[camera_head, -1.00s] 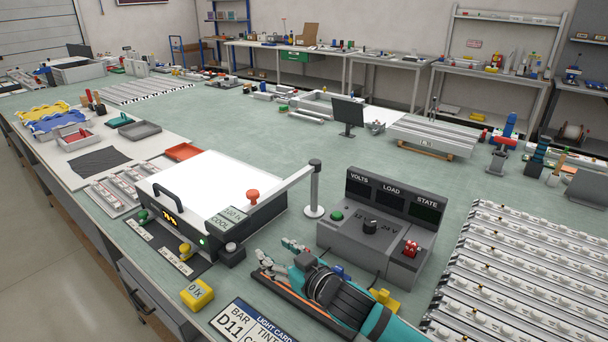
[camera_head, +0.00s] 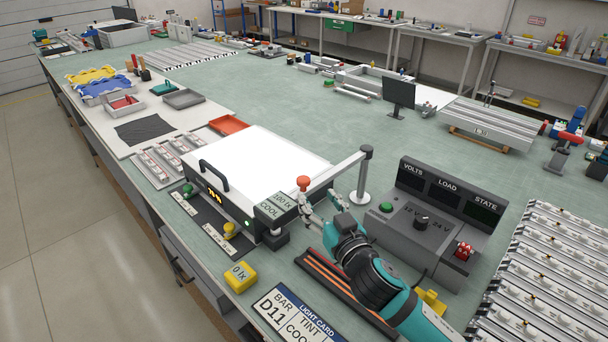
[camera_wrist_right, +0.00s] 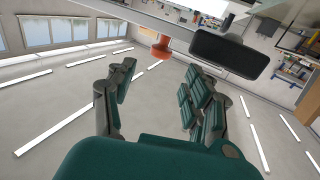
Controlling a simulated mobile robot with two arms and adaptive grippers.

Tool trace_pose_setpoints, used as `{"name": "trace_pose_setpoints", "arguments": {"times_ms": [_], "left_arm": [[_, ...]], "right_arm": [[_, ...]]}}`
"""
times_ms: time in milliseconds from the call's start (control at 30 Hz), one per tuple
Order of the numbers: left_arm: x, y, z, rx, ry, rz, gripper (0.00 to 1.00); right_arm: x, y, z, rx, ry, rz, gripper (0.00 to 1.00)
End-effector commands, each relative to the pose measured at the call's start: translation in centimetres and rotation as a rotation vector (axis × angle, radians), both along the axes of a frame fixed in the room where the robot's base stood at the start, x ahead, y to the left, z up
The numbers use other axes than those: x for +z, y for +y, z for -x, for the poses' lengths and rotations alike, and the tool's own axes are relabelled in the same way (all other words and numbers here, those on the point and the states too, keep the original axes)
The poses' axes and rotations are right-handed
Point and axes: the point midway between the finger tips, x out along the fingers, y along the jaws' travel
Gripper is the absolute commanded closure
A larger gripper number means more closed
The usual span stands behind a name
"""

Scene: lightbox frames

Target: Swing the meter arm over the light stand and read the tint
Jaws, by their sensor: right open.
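The meter arm (camera_head: 338,170) is a thin pale bar reaching from an upright post (camera_head: 362,182) toward the front right corner of the white-topped light stand (camera_head: 262,150). An orange knob (camera_head: 304,182) stands near its free end, beside a display reading 200 lx COOL (camera_head: 275,208). My right gripper (camera_head: 322,207) is open just right of the display, close below the knob; contact cannot be told. In the right wrist view, its spread fingers (camera_wrist_right: 160,92) are empty, with the orange knob (camera_wrist_right: 161,48) beyond them. My left gripper is out of view.
A grey console (camera_head: 437,215) with VOLTS, LOAD and STATE screens stands right of my right arm. A yellow 0 lx block (camera_head: 240,277) and a light card (camera_head: 296,312) lie at the front edge. Light bars (camera_head: 550,275) fill the right side.

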Motion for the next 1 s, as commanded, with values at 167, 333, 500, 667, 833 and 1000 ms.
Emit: {"name": "trace_pose_setpoints", "arguments": {"times_ms": [167, 333, 500, 667, 833, 1000], "left_arm": [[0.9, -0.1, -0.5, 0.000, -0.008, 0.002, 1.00], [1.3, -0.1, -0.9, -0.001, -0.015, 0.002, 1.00], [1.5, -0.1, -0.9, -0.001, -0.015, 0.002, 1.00], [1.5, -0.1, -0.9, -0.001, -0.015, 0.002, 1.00], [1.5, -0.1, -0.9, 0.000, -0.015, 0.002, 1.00], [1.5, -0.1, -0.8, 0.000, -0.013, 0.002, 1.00]], "right_arm": [[0.3, 1.6, -3.7, 0.001, -0.001, 0.001, 0.48], [0.1, 2.7, -6.4, -0.001, 0.000, 0.000, 0.48], [0.0, 3.3, -7.9, 0.000, 0.000, 0.000, 0.48], [0.0, 3.5, -8.3, 0.001, 0.000, 0.000, 0.48], [0.0, 3.5, -8.3, 0.001, 0.000, 0.000, 0.48], [0.0, 3.5, -8.3, 0.000, 0.000, 0.000, 0.63]]}}
